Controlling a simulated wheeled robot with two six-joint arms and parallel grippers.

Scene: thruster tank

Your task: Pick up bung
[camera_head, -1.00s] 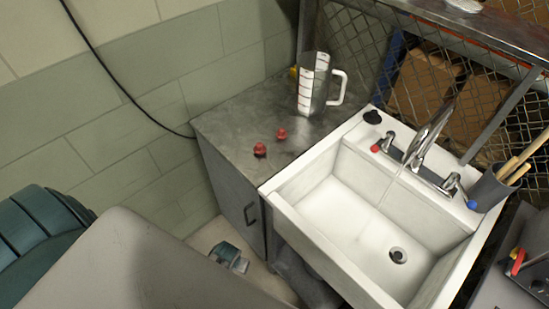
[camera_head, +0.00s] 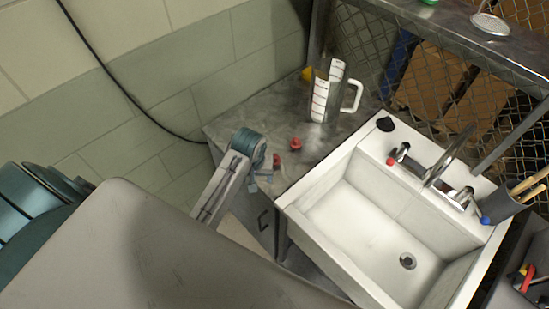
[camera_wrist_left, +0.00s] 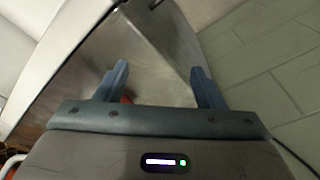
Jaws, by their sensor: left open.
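A small black stopper-like piece (camera_head: 385,124), which may be the bung, sits on the back left corner of the sink rim. Two small red pieces, a nearer one (camera_head: 277,160) and a farther one (camera_head: 295,144), stand on the grey metal counter (camera_head: 240,118); either may also be the bung. My left gripper (camera_head: 262,182) is at the counter's front edge, close to the nearer red piece. In the left wrist view its jaws (camera_wrist_left: 160,72) are apart and empty. A bit of red (camera_wrist_left: 127,98) shows beside one finger, mostly hidden. My right gripper is out of view.
A clear measuring jug (camera_head: 328,95) stands at the back of the counter, near a yellow item (camera_head: 307,74). A white sink (camera_head: 345,205) with a tap (camera_head: 440,165) adjoins on the right. A tiled wall (camera_head: 130,90) bounds the left.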

